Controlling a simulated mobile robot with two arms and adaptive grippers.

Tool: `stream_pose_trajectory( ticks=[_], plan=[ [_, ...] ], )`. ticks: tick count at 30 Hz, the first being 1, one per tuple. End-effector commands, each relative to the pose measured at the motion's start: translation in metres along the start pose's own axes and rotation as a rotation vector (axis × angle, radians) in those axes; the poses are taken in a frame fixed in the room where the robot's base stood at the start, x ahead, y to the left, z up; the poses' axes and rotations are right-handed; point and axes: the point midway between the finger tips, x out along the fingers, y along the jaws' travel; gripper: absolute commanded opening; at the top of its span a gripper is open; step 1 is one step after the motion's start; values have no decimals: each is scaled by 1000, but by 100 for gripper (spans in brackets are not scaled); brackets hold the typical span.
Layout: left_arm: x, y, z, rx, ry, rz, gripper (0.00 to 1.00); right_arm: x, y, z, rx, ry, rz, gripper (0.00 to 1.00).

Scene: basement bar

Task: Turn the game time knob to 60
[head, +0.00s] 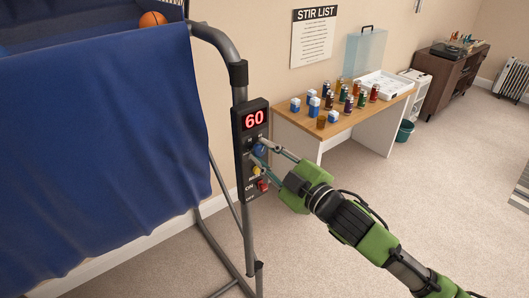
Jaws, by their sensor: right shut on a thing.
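The control box (240,135) is a black upright panel fixed to a grey post of the arcade basketball frame. Its red display reads 60. Below the display is a blue knob (259,150), the game time knob as far as I can tell. My right gripper (259,151) reaches it from the right, with one finger above and one below, shut on the blue knob. The knob's markings are partly hidden by the fingers. Lower on the panel are a yellow button (256,171) and a red switch (263,186) marked ON and OFF. My left gripper is not in view.
A blue cloth (105,150) hangs on the frame at left, with an orange ball (152,20) above. A wooden table (300,121) with several cans and small boxes stands behind my right arm. A teal bin (405,131) is beside it. Carpet at lower right is clear.

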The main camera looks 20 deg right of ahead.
Motion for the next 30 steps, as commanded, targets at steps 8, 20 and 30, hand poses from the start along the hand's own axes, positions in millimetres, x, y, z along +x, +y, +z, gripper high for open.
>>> stream_pose_trajectory(
  ticks=[8, 20, 30],
  plan=[
    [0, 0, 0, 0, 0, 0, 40, 0, -1, 1, 2, -2, -1, 1],
    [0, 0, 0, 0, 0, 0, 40, 0, 0, 0, 1, -1, -1, 40],
    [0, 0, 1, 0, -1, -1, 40, -24, -2, 2, 1, -3, -4, 40]
  ],
)
